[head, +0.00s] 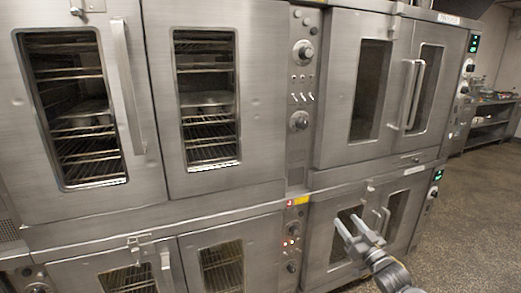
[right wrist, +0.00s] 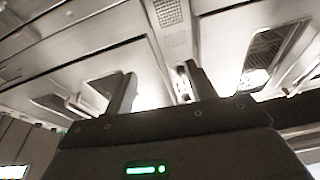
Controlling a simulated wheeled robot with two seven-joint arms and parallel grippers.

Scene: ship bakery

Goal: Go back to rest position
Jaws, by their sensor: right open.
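My right gripper (head: 356,230) shows in the head view at the lower right, in front of the lower right oven doors. Its two fingers are apart with nothing between them. In the right wrist view the same gripper (right wrist: 158,88) has its two dark fingers spread and empty, with blurred metal oven fronts beyond. Its arm comes in from the bottom edge of the head view. Whether it touches the oven door cannot be told. My left gripper is not in view.
Stacked steel ovens fill most of the head view: an upper left oven (head: 150,110), an upper right oven (head: 340,90) and lower ones beneath. Their doors are closed, with handles sticking out. Speckled floor (head: 480,205) is clear at the right. A shelf unit (head: 490,125) stands farther back.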

